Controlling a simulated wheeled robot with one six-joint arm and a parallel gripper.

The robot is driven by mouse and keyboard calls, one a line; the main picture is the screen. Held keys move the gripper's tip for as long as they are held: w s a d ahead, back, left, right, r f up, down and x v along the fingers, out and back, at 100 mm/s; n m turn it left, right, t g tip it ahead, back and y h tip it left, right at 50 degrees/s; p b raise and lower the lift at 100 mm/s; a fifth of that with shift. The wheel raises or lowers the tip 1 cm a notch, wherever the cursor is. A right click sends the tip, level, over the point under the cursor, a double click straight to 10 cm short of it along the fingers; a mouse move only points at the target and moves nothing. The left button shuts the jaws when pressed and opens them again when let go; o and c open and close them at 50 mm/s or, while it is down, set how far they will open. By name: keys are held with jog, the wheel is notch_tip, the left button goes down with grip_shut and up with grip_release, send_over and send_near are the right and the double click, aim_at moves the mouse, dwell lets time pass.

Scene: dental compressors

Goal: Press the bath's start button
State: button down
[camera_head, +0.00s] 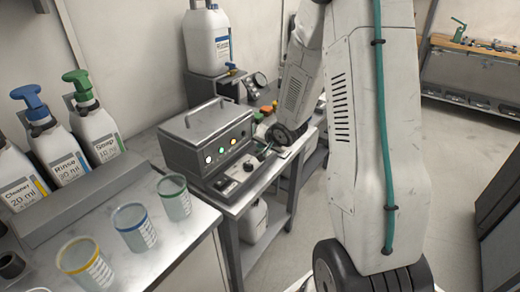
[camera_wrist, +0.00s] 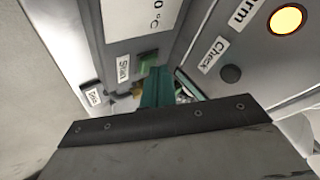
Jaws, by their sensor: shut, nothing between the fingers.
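The bath (camera_head: 212,132) is a grey metal box with a handled lid and lit lamps on its front, standing on the bench in the head view. In the wrist view, a dark green button (camera_wrist: 147,55) sits next to a label reading "Start" (camera_wrist: 123,68) on a grey panel. My gripper (camera_wrist: 158,78) has teal fingers, shut and empty, with the tips close to this green button. Whether they touch it I cannot tell. In the head view my gripper (camera_head: 264,152) is at the right end of the bath, partly hidden by my arm.
A panel with a "Check" label (camera_wrist: 212,55), a dark round button (camera_wrist: 231,73) and a lit yellow lamp (camera_wrist: 286,19) lies right of the fingers. A control box with a black knob (camera_head: 248,167) stands before the bath. Cups (camera_head: 134,228) and pump bottles (camera_head: 95,125) are left.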

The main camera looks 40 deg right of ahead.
jog(key=shift+r, duration=0.8)
jog(key=shift+r, duration=2.5)
